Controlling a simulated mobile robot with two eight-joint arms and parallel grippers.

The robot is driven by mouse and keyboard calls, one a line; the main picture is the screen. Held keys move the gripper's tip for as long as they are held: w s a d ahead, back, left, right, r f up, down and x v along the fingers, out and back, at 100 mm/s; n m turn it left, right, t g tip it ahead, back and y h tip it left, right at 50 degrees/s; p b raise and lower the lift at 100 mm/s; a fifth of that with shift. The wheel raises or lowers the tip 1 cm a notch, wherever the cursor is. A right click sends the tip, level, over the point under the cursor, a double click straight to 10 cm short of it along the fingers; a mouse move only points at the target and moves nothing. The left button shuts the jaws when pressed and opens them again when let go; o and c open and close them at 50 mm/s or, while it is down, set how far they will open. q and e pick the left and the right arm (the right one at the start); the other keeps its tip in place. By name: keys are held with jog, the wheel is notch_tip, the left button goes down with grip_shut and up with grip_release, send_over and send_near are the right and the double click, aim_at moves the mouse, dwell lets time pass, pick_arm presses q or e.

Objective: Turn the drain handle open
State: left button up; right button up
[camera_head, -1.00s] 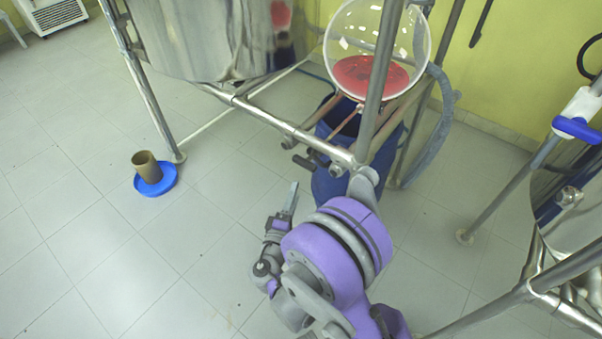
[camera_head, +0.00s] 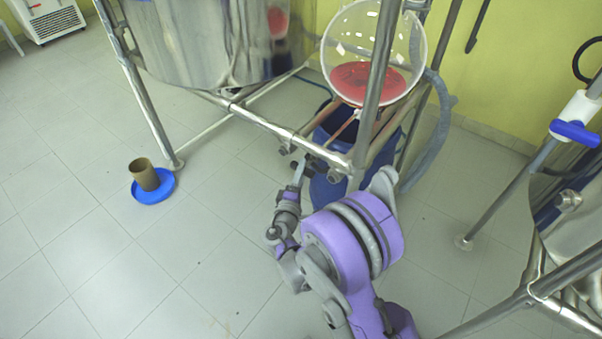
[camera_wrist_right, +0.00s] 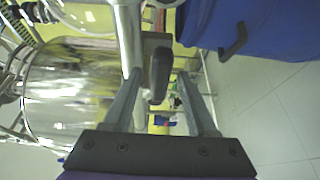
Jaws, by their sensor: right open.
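The drain handle, a dark grey lever, shows in the right wrist view (camera_wrist_right: 160,74) just ahead of and between my right gripper's fingertips. I cannot tell whether they touch it. In the head view, small dark valve parts (camera_head: 288,149) sit by the frame's lower bar, close to the gripper. My right gripper (camera_head: 300,171) points up toward that bar, its fingers apart with nothing held. Its two long fingers also show in the right wrist view (camera_wrist_right: 160,98). My left gripper is out of view.
A steel frame (camera_head: 255,119) surrounds the drain area. A blue barrel (camera_head: 327,190) stands behind it, under a round glass vessel (camera_head: 372,45) holding red liquid. A brown cup (camera_head: 144,174) stands on a blue dish (camera_head: 160,194) at left. The floor at lower left is clear.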

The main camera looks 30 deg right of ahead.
grip_shut()
dwell(0.4)
jog(key=n+g, duration=0.2)
jog(key=n, duration=0.2)
jog(key=n+g, duration=0.2)
jog(key=n, duration=0.2)
jog(key=n+g, duration=0.3)
jog(key=n, duration=0.2)
jog(key=shift+w+a+r, duration=0.1)
jog(key=shift+w+r, duration=0.15)
jog(key=shift+r, duration=0.05)
dwell(0.7)
grip_release()
jog(key=shift+g, duration=0.3)
